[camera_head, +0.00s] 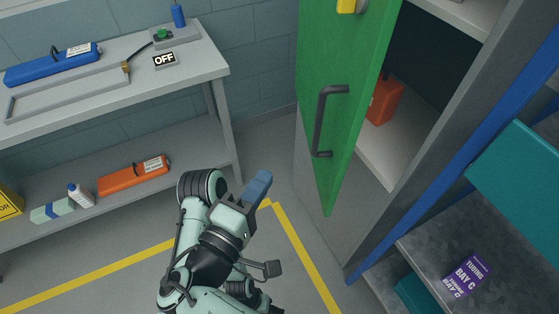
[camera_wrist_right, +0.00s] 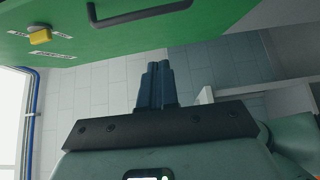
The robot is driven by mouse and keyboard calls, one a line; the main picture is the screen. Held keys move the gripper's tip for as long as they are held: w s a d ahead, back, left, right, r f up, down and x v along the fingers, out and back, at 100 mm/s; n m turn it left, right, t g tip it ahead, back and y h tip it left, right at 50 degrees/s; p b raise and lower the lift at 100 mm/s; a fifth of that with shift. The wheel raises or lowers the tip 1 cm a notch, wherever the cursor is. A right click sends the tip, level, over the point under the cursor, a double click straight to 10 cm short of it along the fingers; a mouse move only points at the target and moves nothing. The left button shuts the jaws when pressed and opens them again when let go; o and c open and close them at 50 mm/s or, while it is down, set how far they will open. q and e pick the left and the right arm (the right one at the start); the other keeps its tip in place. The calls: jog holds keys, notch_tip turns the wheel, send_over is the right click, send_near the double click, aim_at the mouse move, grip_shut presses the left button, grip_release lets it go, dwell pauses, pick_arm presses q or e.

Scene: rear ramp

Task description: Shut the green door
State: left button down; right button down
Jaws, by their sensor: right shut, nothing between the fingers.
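The green door (camera_head: 345,75) of a grey cabinet stands open in the head view, with the cabinet's inside showing to its right. A dark bar handle (camera_head: 320,120) is on the door's face, and a yellow latch (camera_head: 347,5) sits above it. My right gripper (camera_head: 262,180) is shut and empty, to the left of the door's lower edge and apart from the handle. In the right wrist view the shut fingers (camera_wrist_right: 157,85) point toward the wall, with the green door (camera_wrist_right: 100,30) and its handle (camera_wrist_right: 140,14) across the top. My left gripper is not in view.
A grey bench (camera_head: 215,68) with a blue case (camera_head: 52,64) and an OFF sign (camera_head: 164,59) stands at the left. An orange container (camera_head: 383,101) is inside the cabinet. A grey shelf (camera_head: 430,245) with a purple box (camera_head: 466,275) is at the lower right. Yellow lines mark the floor.

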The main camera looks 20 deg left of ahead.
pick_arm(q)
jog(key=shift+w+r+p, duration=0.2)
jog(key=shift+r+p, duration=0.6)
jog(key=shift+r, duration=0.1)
pick_arm(e)
jog(key=w+d, duration=0.3)
jog(key=w, duration=0.8)
jog(key=shift+w+d, duration=0.2)
jog(key=shift+f, duration=0.1)
